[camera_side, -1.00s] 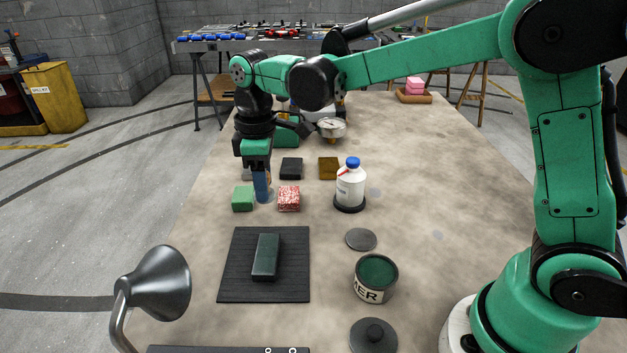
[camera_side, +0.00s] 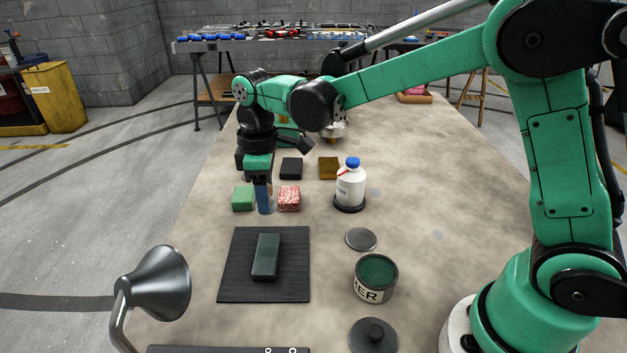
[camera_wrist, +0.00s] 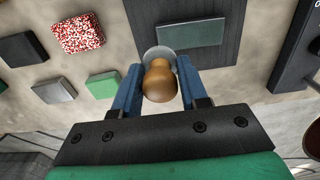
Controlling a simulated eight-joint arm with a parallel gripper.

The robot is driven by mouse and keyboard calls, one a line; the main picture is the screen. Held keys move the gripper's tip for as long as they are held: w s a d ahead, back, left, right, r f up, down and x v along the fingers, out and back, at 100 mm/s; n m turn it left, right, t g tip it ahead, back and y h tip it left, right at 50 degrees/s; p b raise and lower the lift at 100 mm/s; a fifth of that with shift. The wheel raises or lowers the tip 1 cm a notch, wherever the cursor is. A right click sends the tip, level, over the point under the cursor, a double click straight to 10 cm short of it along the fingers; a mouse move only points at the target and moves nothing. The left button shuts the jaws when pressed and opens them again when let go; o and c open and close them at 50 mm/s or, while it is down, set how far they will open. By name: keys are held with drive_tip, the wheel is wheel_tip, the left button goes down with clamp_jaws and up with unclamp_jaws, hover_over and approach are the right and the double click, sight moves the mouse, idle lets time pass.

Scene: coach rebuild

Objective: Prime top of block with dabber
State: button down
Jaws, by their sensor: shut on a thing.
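My gripper (camera_side: 264,208) is low over the table, between a green block and a red-and-white speckled block. Its blue fingers (camera_wrist: 157,88) are shut on the dabber's rounded wooden handle (camera_wrist: 160,82). A pale round rim of the dabber shows behind the handle in the wrist view; in the side view the fingers hide most of it. A dark green block (camera_side: 265,256) lies flat on a black ribbed mat (camera_side: 230,284), nearer the side camera; the block also shows in the wrist view (camera_wrist: 190,33). An open primer tin (camera_side: 369,291) with dark green contents stands right of the mat.
The green block (camera_side: 243,198) and speckled block (camera_side: 289,198) flank my gripper closely. Dark (camera_side: 291,168) and ochre (camera_side: 328,168) blocks lie behind. A white bottle (camera_side: 350,190) stands right. A flat disc (camera_side: 361,239), a lid (camera_side: 373,335) and a lamp (camera_side: 160,283) are nearer the camera.

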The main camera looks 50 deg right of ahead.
sight(269, 235)
wheel_tip(269, 235, down, 5)
drive_tip(key=shift+s+a+f, duration=0.1)
drive_tip(key=shift+a+f, duration=0.05)
drive_tip(key=shift+f, duration=0.05)
drive_tip(key=shift+s+a+f, duration=0.15)
drive_tip(key=shift+s+a, duration=2.45)
drive_tip(key=shift+a, duration=0.15)
drive_tip(key=shift+w+d, duration=2.65)
drive_tip(key=shift+d, duration=0.15)
drive_tip(key=shift+w+d+r, duration=0.1)
drive_tip(key=shift+r, duration=3.95)
drive_tip(key=shift+f, duration=0.15)
